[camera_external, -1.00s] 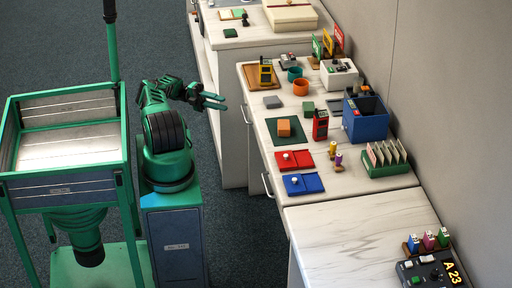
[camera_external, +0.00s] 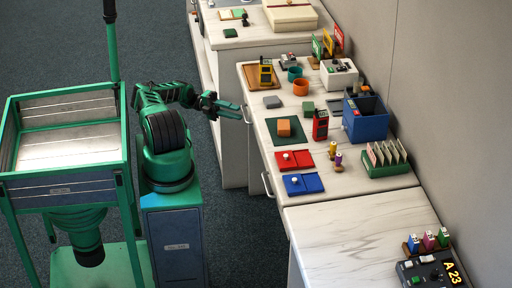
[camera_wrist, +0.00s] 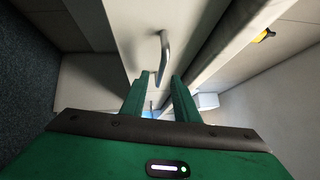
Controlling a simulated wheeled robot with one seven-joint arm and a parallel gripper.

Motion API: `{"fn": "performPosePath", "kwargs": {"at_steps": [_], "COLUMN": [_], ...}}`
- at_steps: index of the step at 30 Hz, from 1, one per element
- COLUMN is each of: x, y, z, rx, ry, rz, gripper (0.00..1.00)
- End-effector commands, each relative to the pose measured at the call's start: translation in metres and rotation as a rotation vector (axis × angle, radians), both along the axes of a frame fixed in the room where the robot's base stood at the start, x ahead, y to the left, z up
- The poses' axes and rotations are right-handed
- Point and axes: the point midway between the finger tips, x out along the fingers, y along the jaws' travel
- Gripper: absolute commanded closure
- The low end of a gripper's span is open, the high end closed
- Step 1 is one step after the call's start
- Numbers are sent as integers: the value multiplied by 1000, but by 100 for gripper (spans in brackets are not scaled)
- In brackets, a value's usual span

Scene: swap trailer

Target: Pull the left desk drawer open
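The desk (camera_external: 345,190) has two drawer handles on its front side. The far handle (camera_external: 247,114), which I take for the left drawer's, stands upright on the pale drawer front. In the wrist view this metal handle (camera_wrist: 163,55) lies just ahead of the fingertips, in line with the gap between them. The left drawer front (camera_wrist: 135,25) looks flush and shut. My gripper (camera_external: 237,110) is close to this handle, with its fingers apart and nothing held. In the wrist view my gripper (camera_wrist: 158,84) is open; its lower jaw area is partly hidden by its green housing.
The near handle (camera_external: 266,184) is on the same front. The carpet between me and the desk is clear.

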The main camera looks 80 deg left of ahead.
Motion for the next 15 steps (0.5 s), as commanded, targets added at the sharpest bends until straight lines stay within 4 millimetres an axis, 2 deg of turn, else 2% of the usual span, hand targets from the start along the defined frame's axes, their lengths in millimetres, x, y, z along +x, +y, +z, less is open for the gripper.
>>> {"fn": "performPosePath", "kwargs": {"at_steps": [6,15], "x": [16,22], "y": [-17,-23], "z": [3,5], "rx": [-1,0], "ry": [-1,0], "rz": [-1,0], "gripper": [72,72]}}
